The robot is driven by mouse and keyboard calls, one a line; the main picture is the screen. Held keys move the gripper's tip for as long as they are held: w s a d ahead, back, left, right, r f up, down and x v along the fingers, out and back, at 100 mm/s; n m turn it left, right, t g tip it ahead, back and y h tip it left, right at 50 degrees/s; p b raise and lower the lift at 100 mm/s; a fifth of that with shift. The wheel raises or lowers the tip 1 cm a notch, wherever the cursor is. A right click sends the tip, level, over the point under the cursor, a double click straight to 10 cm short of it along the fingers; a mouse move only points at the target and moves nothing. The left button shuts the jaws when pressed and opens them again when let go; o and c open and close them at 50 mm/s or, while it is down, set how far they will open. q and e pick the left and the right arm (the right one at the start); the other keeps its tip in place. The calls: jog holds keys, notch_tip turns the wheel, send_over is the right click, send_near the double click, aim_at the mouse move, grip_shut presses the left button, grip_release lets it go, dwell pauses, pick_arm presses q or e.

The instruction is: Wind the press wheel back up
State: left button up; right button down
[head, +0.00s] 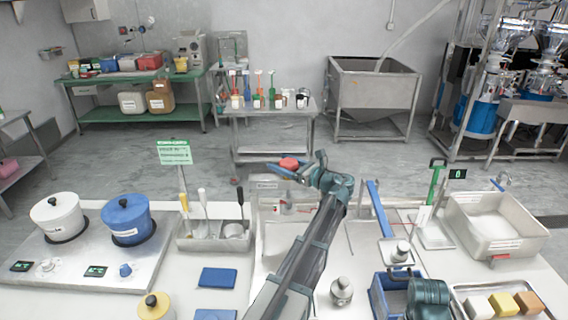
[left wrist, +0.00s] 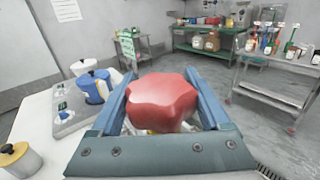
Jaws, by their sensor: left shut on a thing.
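The press wheel is a red, lobed knob (head: 290,163), which fills the middle of the left wrist view (left wrist: 163,100). My left gripper (head: 285,169) is shut on it, with one blue finger on each side in the left wrist view (left wrist: 165,98). The wheel is over the back edge of the worktop in the head view. A pale framed stand (head: 270,208) is below it, partly hidden by my left arm. I cannot tell how the wheel joins the stand. My right gripper's fingers do not show.
On the worktop are a white pot (head: 57,215), a blue pot (head: 128,218), a utensil caddy (head: 210,240), a blue pad (head: 217,278), a blue bin (head: 378,300) and a large pale tub (head: 480,235). A trolley with bottles (head: 270,125) stands behind.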

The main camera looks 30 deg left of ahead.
pick_arm(q)
jog(key=n+g, duration=0.2)
jog(key=g, duration=0.1)
jog(key=n+g, duration=0.2)
jog(key=g, duration=0.1)
jog(key=shift+s+h, duration=0.2)
jog(key=shift+h, duration=0.1)
jog(key=shift+s+d+n+g+h, duration=0.1)
jog(key=shift+s+n+g+h, duration=0.2)
jog(key=shift+n+g, duration=0.55)
jog(key=shift+s+d+n+g+h, duration=0.1)
jog(key=shift+n+g+h, duration=0.35)
jog(key=shift+g, duration=0.7)
jog(key=o, duration=1.2)
